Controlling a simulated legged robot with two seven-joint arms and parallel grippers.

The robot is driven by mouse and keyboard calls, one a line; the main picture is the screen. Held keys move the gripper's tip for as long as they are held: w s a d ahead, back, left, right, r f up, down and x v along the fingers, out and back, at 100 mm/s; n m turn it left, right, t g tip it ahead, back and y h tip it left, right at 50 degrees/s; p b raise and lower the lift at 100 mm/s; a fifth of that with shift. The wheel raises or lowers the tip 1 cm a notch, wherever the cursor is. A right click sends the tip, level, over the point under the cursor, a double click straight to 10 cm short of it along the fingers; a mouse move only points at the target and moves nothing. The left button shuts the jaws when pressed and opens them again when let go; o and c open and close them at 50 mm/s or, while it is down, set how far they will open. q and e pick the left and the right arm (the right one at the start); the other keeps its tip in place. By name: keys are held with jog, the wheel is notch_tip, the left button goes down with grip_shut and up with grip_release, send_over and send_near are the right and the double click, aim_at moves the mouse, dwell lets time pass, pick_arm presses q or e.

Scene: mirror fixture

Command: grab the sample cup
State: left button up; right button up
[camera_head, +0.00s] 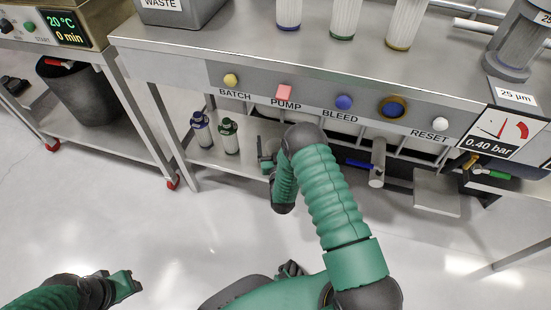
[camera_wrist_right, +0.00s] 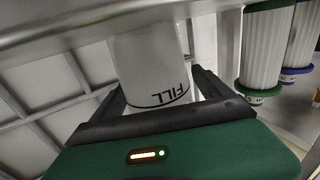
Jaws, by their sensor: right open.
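The sample cup (camera_wrist_right: 148,58) is white with a dark fill line and the word FILL, upside down in the right wrist view. My right gripper (camera_wrist_right: 156,86) is open, with one dark finger on each side of the cup. I cannot tell whether either finger touches it. In the head view my right arm reaches below the panel edge, and I cannot make out the cup there. My left gripper (camera_head: 124,285) is at the lower left, away from the bench, and its jaw opening is unclear.
The bench's front panel (camera_head: 310,101) carries several buttons and overhangs the lower shelf. A valve with a blue handle (camera_head: 359,163) lies to the right.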

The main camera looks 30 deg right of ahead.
jog(key=c, duration=1.4)
jog(key=shift+r, duration=0.1)
jog(key=shift+r, duration=0.1)
